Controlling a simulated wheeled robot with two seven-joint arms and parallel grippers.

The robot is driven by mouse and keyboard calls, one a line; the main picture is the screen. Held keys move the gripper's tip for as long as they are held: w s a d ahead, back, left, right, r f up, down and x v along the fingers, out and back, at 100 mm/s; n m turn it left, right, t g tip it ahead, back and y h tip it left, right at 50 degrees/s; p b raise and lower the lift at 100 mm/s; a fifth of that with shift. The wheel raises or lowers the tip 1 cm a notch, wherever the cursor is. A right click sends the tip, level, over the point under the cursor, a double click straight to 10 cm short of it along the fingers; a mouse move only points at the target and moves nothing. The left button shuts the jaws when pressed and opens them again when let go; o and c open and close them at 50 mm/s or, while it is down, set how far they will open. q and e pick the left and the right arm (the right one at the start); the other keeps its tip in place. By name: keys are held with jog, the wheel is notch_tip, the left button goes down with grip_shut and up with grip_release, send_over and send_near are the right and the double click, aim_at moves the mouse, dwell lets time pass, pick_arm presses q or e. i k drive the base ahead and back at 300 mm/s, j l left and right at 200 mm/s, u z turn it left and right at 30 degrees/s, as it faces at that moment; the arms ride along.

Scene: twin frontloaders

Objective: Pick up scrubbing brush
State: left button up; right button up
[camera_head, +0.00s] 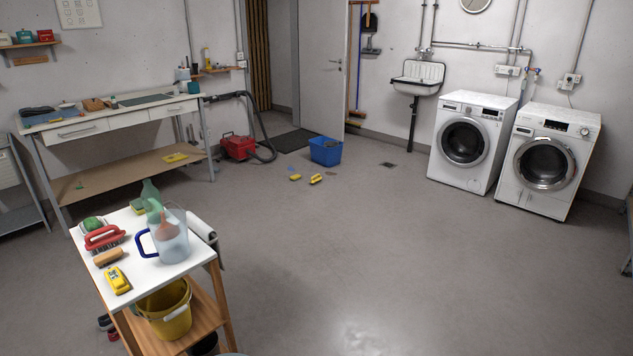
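A scrubbing brush (103,237) with a red looped handle and dark bristles lies on the white top of a small wooden cart (150,265) at the lower left. A wooden brush or block (108,257) lies just in front of it. A green rounded item (93,223) sits just behind it. Neither of my grippers shows in this view, so whether they are open or shut cannot be seen.
The cart top also holds a clear jug (170,240) with a blue handle, a green bottle (151,196) and a yellow item (117,280). A yellow bucket (167,312) stands on its lower shelf. A workbench (110,125) stands behind.

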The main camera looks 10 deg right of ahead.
aim_at(318, 178)
jog(key=i+l+z, duration=0.35)
jog(key=l, duration=0.25)
jog(key=i+l+z, duration=0.3)
jog(key=i, duration=0.35)
jog(key=i+l, duration=0.15)
jog(key=i, duration=0.35)
jog(key=i+l+u, duration=0.15)
jog(key=i, duration=0.3)
jog(key=i+l, duration=0.2)
jog(key=i, duration=0.3)
jog(key=i+j+u, duration=0.25)
jog(key=i, duration=1.1)
jog(key=i+l+u, duration=0.15)
jog(key=i+u, duration=0.15)
jog(key=i, duration=1.1)
